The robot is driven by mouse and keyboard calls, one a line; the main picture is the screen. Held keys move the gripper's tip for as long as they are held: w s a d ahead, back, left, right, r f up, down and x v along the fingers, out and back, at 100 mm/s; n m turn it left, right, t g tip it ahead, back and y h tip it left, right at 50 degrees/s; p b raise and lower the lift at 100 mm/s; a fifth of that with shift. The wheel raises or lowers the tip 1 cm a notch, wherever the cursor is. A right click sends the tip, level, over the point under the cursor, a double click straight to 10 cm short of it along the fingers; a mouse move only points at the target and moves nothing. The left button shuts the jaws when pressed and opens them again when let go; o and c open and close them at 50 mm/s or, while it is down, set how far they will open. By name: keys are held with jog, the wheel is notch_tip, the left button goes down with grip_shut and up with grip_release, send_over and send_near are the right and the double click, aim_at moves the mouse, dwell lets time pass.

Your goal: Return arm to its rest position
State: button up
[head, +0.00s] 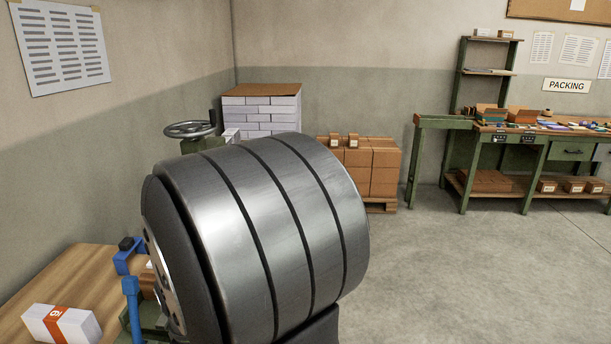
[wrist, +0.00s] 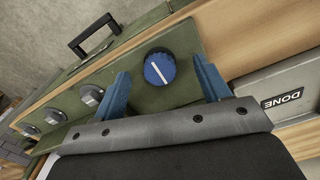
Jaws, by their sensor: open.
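My gripper (wrist: 161,67) shows in the wrist view with its two blue fingers spread apart. A round blue knob (wrist: 160,68) with a white pointer line sits on a green panel (wrist: 190,48) and appears between the fingers. The fingers look clear of the knob's sides, but its depth relative to the fingertips is hard to tell. In the head view, the blue fingers (head: 128,275) show at lower left, beside a wooden table (head: 85,262). My large grey arm link hides much of the area around them.
A paper stack with an orange band (head: 61,322) lies on the table. Grey knobs (wrist: 92,96), a black handle (wrist: 95,35) and a grey tray labelled DONE (wrist: 262,92) are near my gripper. Boxes (head: 372,165) and a green packing bench (head: 480,131) stand farther back; floor between is clear.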

jog(key=o, duration=0.6)
jog(key=w+d+r+n+t+h, duration=0.1)
jog(key=w+d, duration=0.4)
jog(key=d, duration=0.1)
jog(key=shift+n+t, duration=0.3)
jog(key=shift+t, duration=0.2)
jog(key=w+a+r, duration=0.1)
jog(key=w, duration=0.1)
jog(key=w+a+r, duration=0.1)
jog(key=w+a, duration=0.1)
jog(key=w+a+r, duration=0.1)
jog(key=w+r, duration=0.1)
jog(key=shift+a+r, duration=0.1)
jog(key=shift+a, duration=0.05)
jog(key=w+a+r+n+t+y, duration=0.1)
jog(key=w+a+r, duration=0.4)
jog(key=a, duration=0.6)
jog(key=w+a+r+y, duration=0.1)
jog(key=w+a+r, duration=0.3)
jog(key=a+r, duration=0.45)
jog(key=w+a+r+n+t+y, duration=0.1)
jog(key=w+a+r, duration=0.35)
jog(key=a, duration=0.85)
jog(key=x, duration=0.9)
